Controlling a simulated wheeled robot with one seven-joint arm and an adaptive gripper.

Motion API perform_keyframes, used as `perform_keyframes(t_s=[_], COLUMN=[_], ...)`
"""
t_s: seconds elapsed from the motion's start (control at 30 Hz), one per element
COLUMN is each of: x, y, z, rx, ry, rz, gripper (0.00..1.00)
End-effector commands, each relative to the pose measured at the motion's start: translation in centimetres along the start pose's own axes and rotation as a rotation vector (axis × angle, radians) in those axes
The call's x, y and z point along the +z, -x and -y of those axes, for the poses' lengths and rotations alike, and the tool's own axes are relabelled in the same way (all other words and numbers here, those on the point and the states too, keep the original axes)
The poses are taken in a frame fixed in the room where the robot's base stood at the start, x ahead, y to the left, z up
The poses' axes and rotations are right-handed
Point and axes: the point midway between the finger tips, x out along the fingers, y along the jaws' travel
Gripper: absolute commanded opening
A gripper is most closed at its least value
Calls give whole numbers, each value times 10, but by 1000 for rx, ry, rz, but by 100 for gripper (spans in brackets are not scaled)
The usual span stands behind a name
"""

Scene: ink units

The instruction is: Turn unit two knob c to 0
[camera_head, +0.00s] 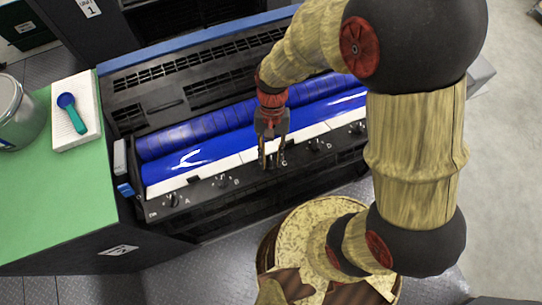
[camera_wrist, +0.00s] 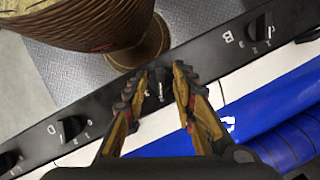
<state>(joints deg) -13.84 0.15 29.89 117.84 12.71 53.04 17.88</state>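The ink unit (camera_head: 215,85) with blue rollers has a black front rail carrying lettered knobs. Knob C (camera_wrist: 158,88) sits between my fingertips in the wrist view, with a pale pointer mark. Its number setting cannot be read. My gripper (camera_wrist: 158,78) is open, pointing down at the rail, one finger on each side of knob C. Gaps show between the fingers and the knob, so no firm grip is visible. In the head view my gripper (camera_head: 273,165) largely hides the knob beside the letter C.
Knob B (camera_wrist: 262,28) and knob D (camera_wrist: 72,128) flank knob C along the rail. Knob A (camera_head: 171,200) is farther left. A green-topped surface (camera_head: 50,185) holds a white pad (camera_head: 88,115), a blue-teal scoop (camera_head: 72,113) and a metal can (camera_head: 18,115).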

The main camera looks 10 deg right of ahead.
Motion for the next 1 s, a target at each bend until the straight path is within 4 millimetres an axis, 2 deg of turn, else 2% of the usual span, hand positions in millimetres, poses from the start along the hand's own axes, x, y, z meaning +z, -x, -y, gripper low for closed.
perform_keyframes(t_s=[0.13, 0.6, 1.0], x=[0, 0, 0], y=[0, 0, 0], z=[0, 0, 0], rx=[0, 0, 1], ry=[0, 0, 2], rz=[0, 0, 0], gripper=[26, 0, 0])
